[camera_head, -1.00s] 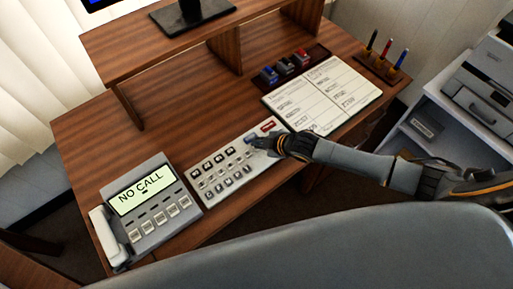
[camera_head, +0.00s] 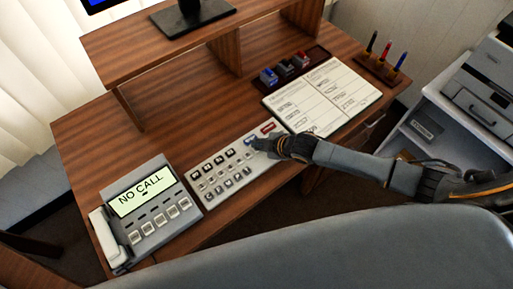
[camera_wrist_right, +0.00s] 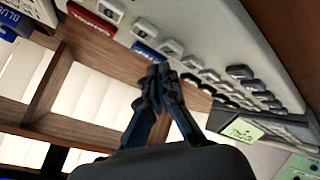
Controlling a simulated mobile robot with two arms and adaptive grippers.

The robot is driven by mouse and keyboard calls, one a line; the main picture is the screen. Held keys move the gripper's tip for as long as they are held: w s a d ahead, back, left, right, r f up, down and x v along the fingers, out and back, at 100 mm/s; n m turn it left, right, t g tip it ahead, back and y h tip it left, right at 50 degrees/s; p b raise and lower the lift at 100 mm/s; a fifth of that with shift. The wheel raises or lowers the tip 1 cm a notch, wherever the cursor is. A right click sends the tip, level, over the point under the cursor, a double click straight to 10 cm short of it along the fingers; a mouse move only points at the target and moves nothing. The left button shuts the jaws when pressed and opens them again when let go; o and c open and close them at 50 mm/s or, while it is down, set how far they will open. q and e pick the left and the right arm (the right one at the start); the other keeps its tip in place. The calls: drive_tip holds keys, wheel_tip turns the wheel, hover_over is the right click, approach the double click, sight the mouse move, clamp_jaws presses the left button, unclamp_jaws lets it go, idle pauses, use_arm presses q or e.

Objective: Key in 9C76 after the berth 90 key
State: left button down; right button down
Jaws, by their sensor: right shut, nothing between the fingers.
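The white key panel (camera_head: 210,196) lies on the desk between the phone and the open book. It has rows of small grey keys, a red key (camera_head: 268,128) at its far right end and a blue key (camera_head: 250,140) beside it. My right gripper (camera_head: 262,146) is shut and empty over the panel's right end, close to the blue key; I cannot tell if it touches. In the right wrist view the shut fingertips (camera_wrist_right: 158,72) are in front of the panel, near the blue key (camera_wrist_right: 145,52). My left gripper is not in view.
A desk phone (camera_head: 150,212) with a screen reading NO CALL stands at the left. The open book (camera_head: 322,96) lies to the right of the panel, with stamps (camera_head: 285,67) and a pen holder (camera_head: 383,66) behind. A grey chair back (camera_head: 330,235) fills the front.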

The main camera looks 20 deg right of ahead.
sight(250, 156)
drive_tip(key=shift+f, duration=0.1)
drive_tip(key=shift+f, duration=0.35)
drive_tip(key=shift+f+b, duration=0.35)
drive_tip(key=shift+b, duration=0.05)
idle(0.7)
drive_tip(key=shift+r, duration=0.1)
drive_tip(key=shift+r+p, duration=0.75)
drive_tip(key=shift+p, duration=0.15)
drive_tip(key=shift+s+a+p, duration=0.3)
drive_tip(key=shift+a+p, duration=0.05)
drive_tip(key=shift+a, duration=0.5)
drive_tip(key=shift+s+a+p, duration=0.3)
drive_tip(key=shift+a, duration=0.55)
